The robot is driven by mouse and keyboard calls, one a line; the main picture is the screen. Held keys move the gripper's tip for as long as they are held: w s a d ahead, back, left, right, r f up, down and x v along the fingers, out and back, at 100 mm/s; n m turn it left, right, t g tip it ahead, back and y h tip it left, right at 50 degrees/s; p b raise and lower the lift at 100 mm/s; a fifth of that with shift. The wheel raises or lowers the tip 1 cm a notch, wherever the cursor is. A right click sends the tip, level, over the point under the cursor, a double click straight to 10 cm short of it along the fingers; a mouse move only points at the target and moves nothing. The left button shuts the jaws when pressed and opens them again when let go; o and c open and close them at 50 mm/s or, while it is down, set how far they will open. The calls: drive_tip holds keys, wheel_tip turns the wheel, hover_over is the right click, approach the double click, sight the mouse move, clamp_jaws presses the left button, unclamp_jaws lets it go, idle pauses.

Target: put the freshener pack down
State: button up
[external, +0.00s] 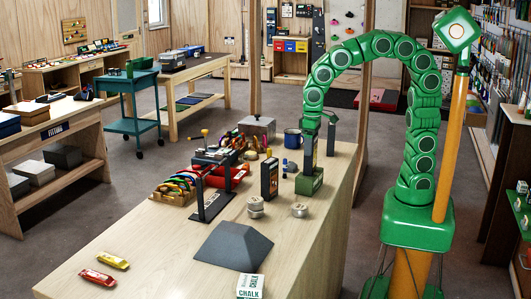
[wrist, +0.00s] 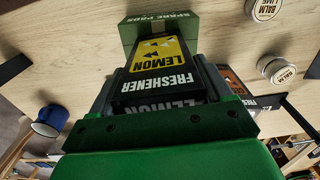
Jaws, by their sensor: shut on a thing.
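The freshener pack (wrist: 168,55), black and yellow with the words LEMON and FRESHENER, is held in my gripper in the wrist view. My gripper (external: 310,147) points down in the external view, shut on the pack, at the right side of the wooden counter (external: 150,245). A green box marked SPARE PADS (wrist: 160,22) lies just beyond the pack in the wrist view. It also shows in the external view (external: 309,183), directly below my gripper. I cannot tell whether the pack touches the box.
A dark upright pack (external: 269,179) stands left of the green box. Balm tins (external: 256,207) lie in front. A blue mug (external: 293,138) stands behind. A rack (external: 212,185) with gear is further left.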

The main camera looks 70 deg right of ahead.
drive_tip(key=o, duration=1)
wheel_tip(320, 180, up, 12)
drive_tip(key=shift+r, duration=0.1)
